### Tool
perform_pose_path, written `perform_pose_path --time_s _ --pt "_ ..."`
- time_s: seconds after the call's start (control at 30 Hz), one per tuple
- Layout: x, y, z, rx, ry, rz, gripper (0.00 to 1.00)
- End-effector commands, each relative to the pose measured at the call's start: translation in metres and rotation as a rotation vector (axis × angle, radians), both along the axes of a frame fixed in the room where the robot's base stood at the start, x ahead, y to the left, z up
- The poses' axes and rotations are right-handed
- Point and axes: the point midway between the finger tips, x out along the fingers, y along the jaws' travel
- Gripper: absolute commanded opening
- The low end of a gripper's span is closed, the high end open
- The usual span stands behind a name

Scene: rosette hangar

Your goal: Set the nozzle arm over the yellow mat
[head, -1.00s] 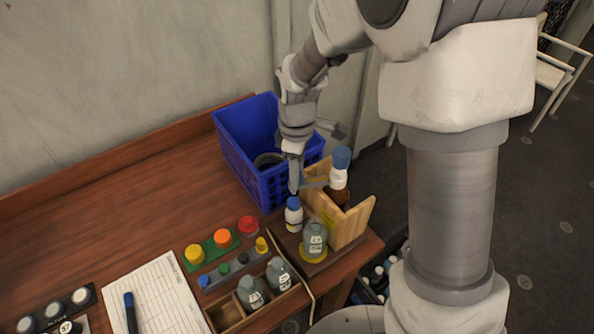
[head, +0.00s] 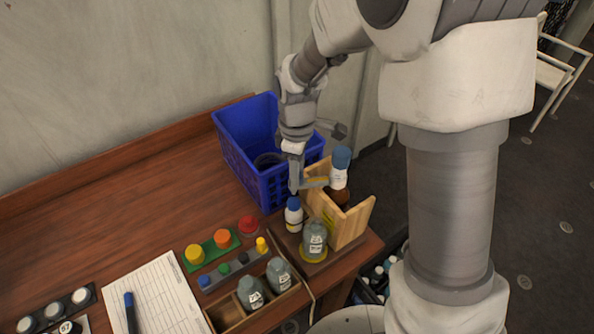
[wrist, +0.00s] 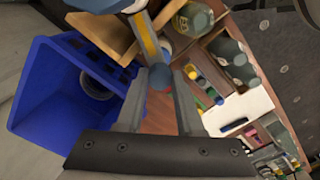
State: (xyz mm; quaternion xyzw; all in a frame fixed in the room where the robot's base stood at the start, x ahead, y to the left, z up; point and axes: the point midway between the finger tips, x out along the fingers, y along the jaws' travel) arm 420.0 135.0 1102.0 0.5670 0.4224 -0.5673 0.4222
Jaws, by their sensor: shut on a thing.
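The nozzle arm (head: 316,182) is a short grey bar with a yellow stripe. It reaches sideways from the tall brown bottle with a blue cap (head: 341,160) toward my gripper (head: 294,188). In the wrist view the striped nozzle arm (wrist: 148,38) ends between the fingertips of my gripper (wrist: 161,80), which are shut on it. A round blue and red end shows there. The yellow mat (head: 314,258) is a small disc at the table's front right, with a grey labelled jar standing on it. A small white bottle with a blue cap (head: 293,214) stands just below my fingertips.
A blue crate (head: 235,160) stands behind and left of my gripper. A wooden angled guard (head: 350,225) stands beside the tall bottle. Coloured knobs (head: 222,240), a wooden box (head: 228,315) of jars and a paper sheet (head: 165,295) lie in front. The table's left rear is clear.

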Motion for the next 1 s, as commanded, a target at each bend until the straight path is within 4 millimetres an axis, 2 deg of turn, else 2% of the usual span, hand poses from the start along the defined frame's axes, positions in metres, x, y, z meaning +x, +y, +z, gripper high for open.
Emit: perform_pose_path --time_s 0.57,0.77,1.0 --pt "-0.003 -0.001 0.0 0.0 -0.002 0.041 0.0" --pt "-0.014 -0.004 0.0 0.0 -0.002 0.147 0.0" --pt "-0.032 -0.012 0.001 0.0 -0.003 0.354 0.0"
